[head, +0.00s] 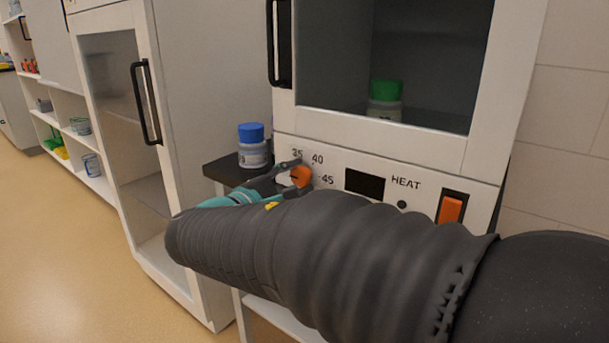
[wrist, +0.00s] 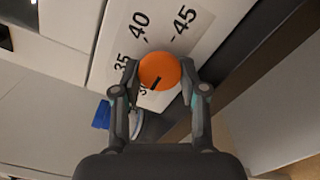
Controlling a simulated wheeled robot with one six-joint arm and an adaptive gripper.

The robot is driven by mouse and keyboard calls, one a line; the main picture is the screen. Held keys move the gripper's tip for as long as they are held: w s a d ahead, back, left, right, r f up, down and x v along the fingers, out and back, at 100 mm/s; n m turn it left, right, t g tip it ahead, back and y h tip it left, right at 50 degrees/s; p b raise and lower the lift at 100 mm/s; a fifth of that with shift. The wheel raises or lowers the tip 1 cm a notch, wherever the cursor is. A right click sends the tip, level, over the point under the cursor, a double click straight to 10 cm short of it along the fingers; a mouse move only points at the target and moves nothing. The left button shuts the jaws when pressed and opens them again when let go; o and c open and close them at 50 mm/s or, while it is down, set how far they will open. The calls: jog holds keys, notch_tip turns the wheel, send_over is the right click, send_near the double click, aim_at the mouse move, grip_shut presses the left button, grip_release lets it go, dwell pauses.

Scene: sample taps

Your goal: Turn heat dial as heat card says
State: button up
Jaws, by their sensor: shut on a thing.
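The orange heat dial (wrist: 160,70) sits on the white front panel, with 35, 40 and 45 printed around it; another number beside its lower left is partly hidden. Its black mark points to the lower left in the wrist view, toward that partly hidden number. My gripper (wrist: 159,76) is shut on the dial, one finger on each side. In the head view the dial (head: 301,176) is partly covered by my gripper (head: 296,171). The word HEAT (head: 406,183) is printed to its right. I see no heat card in either view.
A blue-lidded jar (head: 253,153) stands on a dark ledge (head: 222,171) left of the dial. A green-lidded jar (head: 385,97) is behind the cabinet's glass. A dark display (head: 365,184) and an orange switch (head: 451,209) are on the panel. A glass-door cabinet (head: 112,110) stands left.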

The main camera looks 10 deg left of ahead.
dwell(0.4)
jog(key=o, duration=1.1)
jog(key=v, duration=1.2)
jog(key=shift+a+f, duration=0.1)
